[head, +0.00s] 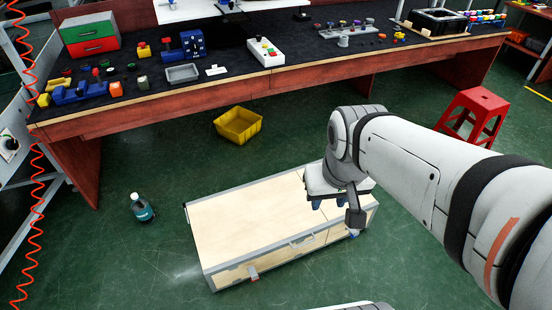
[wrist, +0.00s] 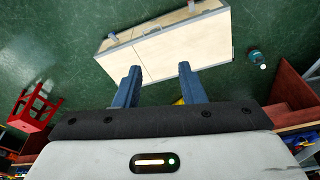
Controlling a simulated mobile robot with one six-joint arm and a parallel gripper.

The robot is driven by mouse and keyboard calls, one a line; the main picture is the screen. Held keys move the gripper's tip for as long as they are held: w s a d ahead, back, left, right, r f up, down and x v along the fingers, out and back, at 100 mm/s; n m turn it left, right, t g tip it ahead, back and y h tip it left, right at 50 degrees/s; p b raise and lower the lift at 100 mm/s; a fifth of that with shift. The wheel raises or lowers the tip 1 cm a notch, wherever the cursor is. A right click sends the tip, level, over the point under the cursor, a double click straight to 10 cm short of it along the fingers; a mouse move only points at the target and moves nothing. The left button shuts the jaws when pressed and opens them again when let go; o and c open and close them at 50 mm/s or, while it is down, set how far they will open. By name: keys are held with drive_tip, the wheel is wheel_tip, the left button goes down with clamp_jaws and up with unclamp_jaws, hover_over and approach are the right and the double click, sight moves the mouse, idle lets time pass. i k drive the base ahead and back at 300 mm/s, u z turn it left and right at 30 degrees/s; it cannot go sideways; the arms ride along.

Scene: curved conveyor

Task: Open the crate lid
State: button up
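The crate (head: 240,215) is a long, low box with pale wood panels and grey metal edging, lying on the green floor. Its lid looks shut. A latch (head: 253,272) shows on its front side, with a grey handle (head: 305,242) near the middle. My gripper (head: 329,204) is above the crate's right end, pointing down. In the wrist view, my gripper (wrist: 158,70) has its two blue fingers apart with nothing between them. The crate (wrist: 175,50) lies beyond the fingertips there, with two latches along its far edge. Part of the right end is hidden by my arm in the head view.
A long workbench (head: 280,82) with tools and parts stands behind the crate. A yellow bin (head: 238,125), a bottle (head: 141,208) and a red stool (head: 474,112) stand on the floor around it.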

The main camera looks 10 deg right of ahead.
sight(232, 227)
drive_tip(key=z, duration=1.4)
drive_tip(key=k, duration=1.4)
drive_tip(key=u, duration=0.65)
drive_tip(key=i, duration=1)
drive_tip(key=u, duration=0.05)
